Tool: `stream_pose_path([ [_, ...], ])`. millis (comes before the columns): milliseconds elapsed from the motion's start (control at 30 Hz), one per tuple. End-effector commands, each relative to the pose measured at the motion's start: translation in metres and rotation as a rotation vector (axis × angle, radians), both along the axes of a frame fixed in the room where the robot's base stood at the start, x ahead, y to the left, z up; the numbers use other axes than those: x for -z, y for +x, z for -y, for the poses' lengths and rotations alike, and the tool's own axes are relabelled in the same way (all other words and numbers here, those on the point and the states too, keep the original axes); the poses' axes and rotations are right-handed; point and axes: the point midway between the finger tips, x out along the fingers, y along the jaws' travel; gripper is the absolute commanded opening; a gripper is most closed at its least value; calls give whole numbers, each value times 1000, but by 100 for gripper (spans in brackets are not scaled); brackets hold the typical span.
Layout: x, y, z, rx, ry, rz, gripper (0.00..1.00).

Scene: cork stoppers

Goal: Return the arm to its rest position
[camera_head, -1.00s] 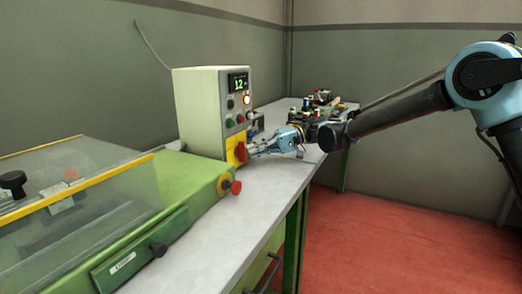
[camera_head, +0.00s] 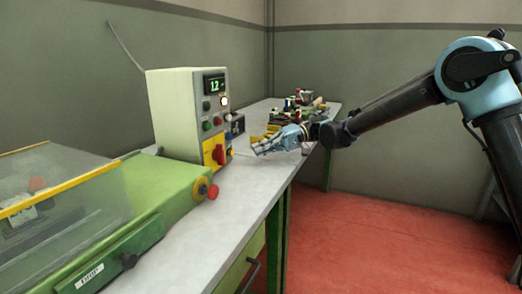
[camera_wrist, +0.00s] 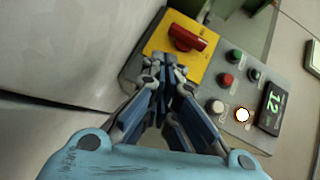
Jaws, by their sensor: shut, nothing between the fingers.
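My gripper (camera_head: 262,151) is at the end of my arm, which reaches in from the right in the head view. It is above the grey bench top, to the right of the control box (camera_head: 172,112) and apart from it. In the wrist view my gripper (camera_wrist: 165,65) has its blue fingers closed together, with nothing between them. Beyond the fingertips the wrist view shows the red rotary switch (camera_wrist: 187,38) on its yellow plate. The box's display reads 12 or 1.2.
The green machine with a clear cover (camera_head: 60,190) stands at front left, with a red knob (camera_head: 212,192) at its corner. Small items (camera_head: 300,105) stand at the bench's far end. The red floor (camera_head: 390,240) right of the bench (camera_head: 235,210) is clear.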

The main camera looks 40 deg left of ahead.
Motion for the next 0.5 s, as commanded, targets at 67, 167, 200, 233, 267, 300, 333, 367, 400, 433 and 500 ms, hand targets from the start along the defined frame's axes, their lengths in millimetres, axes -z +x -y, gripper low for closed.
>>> stream_pose_path([
  [67, 0, 1, 0, 1, 0, 0, 0],
  [167, 0, 1, 1, 2, 1, 0, 0],
  [200, 0, 2, 1, 2, 0, 1, 0],
  [233, 0, 2, 1, 2, 0, 1, 0],
  [267, 0, 2, 1, 2, 0, 1, 0],
  [300, 0, 2, 1, 3, 0, 1, 0],
  [333, 0, 2, 1, 3, 0, 0, 0],
  [367, 0, 3, 1, 3, 0, 0, 0],
  [400, -1, 4, 2, 6, -1, 3, 0],
  [433, -1, 6, 4, 10, -2, 5, 0],
  [500, -4, 16, 11, 25, -9, 17, 0],
])
